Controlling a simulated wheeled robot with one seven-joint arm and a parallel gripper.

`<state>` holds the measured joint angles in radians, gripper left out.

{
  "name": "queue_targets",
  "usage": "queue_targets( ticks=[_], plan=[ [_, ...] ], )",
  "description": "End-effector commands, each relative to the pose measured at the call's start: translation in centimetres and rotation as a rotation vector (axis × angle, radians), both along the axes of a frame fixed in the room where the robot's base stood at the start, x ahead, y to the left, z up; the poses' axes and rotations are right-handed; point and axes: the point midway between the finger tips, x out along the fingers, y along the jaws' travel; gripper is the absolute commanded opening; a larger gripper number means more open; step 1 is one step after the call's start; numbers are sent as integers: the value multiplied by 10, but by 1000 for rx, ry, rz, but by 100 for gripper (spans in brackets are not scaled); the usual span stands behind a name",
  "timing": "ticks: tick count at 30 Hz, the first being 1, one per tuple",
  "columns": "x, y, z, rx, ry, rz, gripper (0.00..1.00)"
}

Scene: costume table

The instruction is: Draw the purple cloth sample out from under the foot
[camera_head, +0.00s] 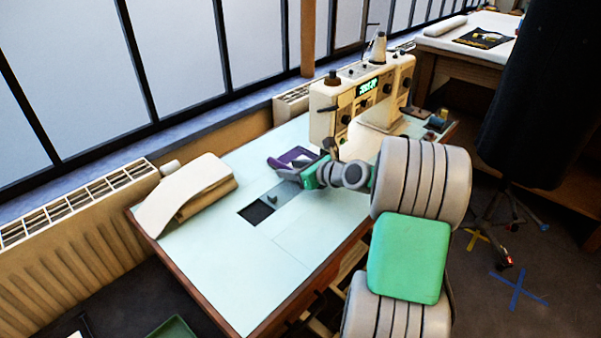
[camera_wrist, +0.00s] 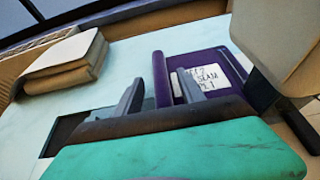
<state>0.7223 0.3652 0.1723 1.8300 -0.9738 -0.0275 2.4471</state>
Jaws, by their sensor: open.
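The purple cloth sample (camera_head: 298,154) lies on the pale table by the sewing machine's needle end. In the wrist view the sample (camera_wrist: 214,60) shows a white label with dark lettering and a raised purple edge on its left. My gripper (camera_wrist: 160,78) is open, with one finger on each side of that raised edge; whether either touches it I cannot tell. In the head view my gripper (camera_head: 286,170) is at the cloth's near side. The cream sewing machine (camera_head: 345,102) stands over the cloth's right end. Its foot is not clearly visible.
A folded cream cloth stack (camera_head: 190,192) lies on the table (camera_head: 300,240) to the left. A dark rectangular opening (camera_head: 256,212) is in the tabletop near my gripper. The front part of the tabletop is clear. A radiator (camera_head: 80,225) and window run behind.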

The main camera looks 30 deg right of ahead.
Motion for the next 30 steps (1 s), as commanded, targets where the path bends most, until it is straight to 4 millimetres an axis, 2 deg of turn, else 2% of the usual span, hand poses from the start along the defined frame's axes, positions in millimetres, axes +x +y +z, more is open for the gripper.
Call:
queue_targets(
  ticks=[10, 27, 30],
  plan=[
    [6, 2, -2, 0, 0, -1, 46],
    [5, 2, -2, 0, 0, 0, 1],
    [5, 2, -2, 0, 0, 0, 0]
  ],
)
